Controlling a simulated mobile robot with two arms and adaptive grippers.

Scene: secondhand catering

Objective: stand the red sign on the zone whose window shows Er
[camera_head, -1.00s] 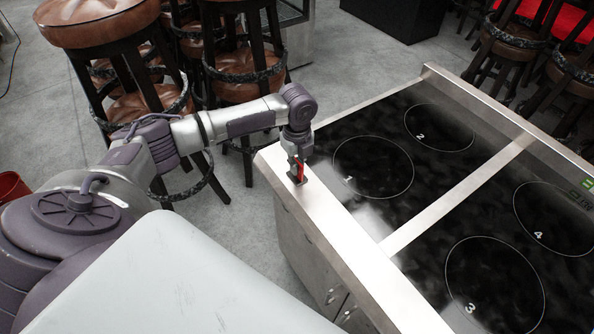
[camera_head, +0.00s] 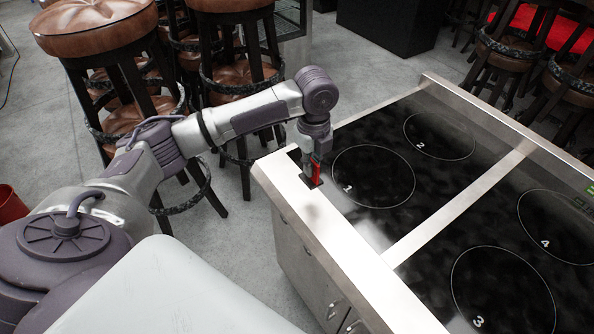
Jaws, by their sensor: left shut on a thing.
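My left gripper (camera_head: 312,180) is shut on the small red sign (camera_head: 316,172) and holds it upright, over the steel rim at the cooktop's near left corner. The dark fingers hide part of the sign. I cannot tell whether its foot touches the rim. The black glass cooktop has circled zones: zone 1 (camera_head: 373,177) just right of the gripper, zone 2 (camera_head: 439,135) behind, zone 3 (camera_head: 502,293) at the front right and zone 4 (camera_head: 560,228) at the right. A green-lit window (camera_head: 590,189) is cut off at the right edge; its text is not readable.
A steel strip (camera_head: 455,208) divides the cooktop, and a raised steel ledge (camera_head: 490,118) runs along its far side. Leather bar stools (camera_head: 97,28) stand close behind my left arm. All zones look bare.

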